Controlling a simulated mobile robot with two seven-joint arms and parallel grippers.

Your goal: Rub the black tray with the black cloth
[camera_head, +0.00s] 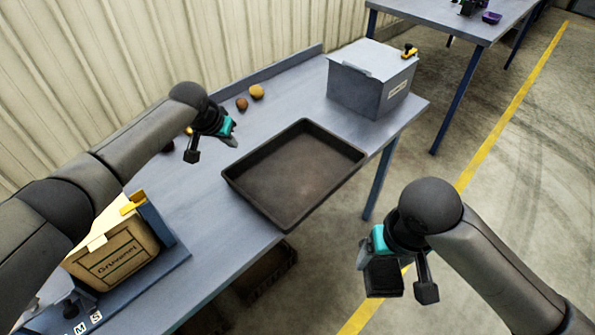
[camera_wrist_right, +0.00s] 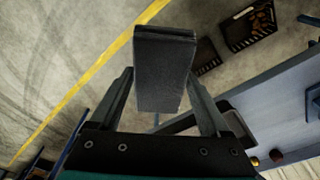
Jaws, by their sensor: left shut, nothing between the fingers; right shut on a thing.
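The black tray (camera_head: 297,172) lies on the grey-blue table, near its front edge, and looks empty with a faint brownish patch on its floor. My right gripper (camera_head: 397,280) is shut on the folded black cloth (camera_head: 382,277), held off the table, over the floor to the right of the tray. The cloth also shows upright between the fingers in the right wrist view (camera_wrist_right: 165,70). My left gripper (camera_head: 210,148) is shut and empty, above the table to the left of the tray, apart from it.
A grey lidded box (camera_head: 370,80) stands at the table's far right end. Several potatoes (camera_head: 256,92) lie near the wall. A yellow-brown carton (camera_head: 110,250) sits at the near left. Dark crates (camera_wrist_right: 250,25) stand on the floor. A second table (camera_head: 450,14) is further back.

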